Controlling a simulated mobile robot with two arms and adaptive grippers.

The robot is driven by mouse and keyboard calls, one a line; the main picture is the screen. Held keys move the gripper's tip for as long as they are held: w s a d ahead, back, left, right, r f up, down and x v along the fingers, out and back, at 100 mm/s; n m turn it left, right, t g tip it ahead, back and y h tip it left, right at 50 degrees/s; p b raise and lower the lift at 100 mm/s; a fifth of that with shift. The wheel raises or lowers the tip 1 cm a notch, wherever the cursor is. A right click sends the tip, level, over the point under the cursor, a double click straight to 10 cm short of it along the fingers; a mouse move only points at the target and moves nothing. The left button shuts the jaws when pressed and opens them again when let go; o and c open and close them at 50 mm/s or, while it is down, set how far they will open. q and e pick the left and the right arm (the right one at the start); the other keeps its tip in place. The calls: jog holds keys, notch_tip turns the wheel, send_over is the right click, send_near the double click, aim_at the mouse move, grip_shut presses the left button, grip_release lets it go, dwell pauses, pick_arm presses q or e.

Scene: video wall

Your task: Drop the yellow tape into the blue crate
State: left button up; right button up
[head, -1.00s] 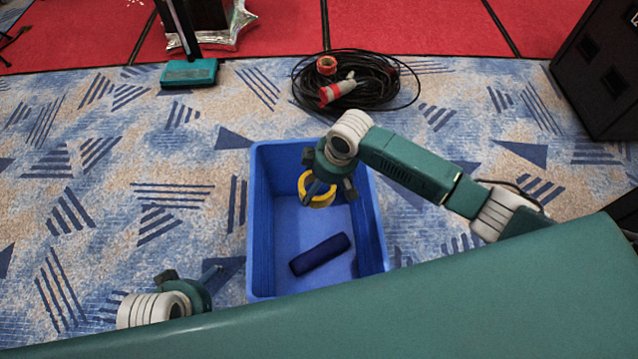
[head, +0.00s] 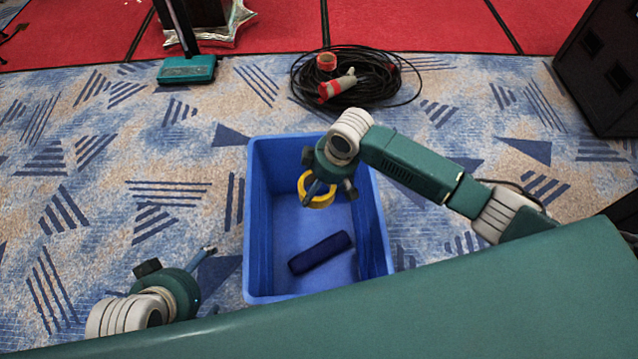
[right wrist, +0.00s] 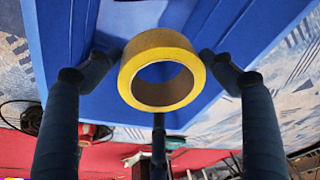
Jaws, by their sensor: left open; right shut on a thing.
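The yellow tape (head: 322,203) is a ring held by my right gripper (head: 322,184), over the inside of the blue crate (head: 258,230). In the right wrist view the tape (right wrist: 158,42) sits between the two dark fingers of the right gripper (right wrist: 160,62), with the blue crate wall (right wrist: 60,50) behind it. The gripper's body hides part of the tape in the head view. The crate stands open on the carpet. My left gripper (head: 180,260) is open and empty, left of the crate.
A dark blue oblong thing (head: 320,253) lies on the crate floor. A coil of black cable (head: 385,85) with red plugs lies behind the crate. A teal-based stand (head: 187,70) is at the back left, a black case (head: 605,75) at the right. Carpet left of the crate is clear.

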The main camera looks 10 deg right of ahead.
jog(key=o, duration=1.4)
jog(key=v, duration=1.2)
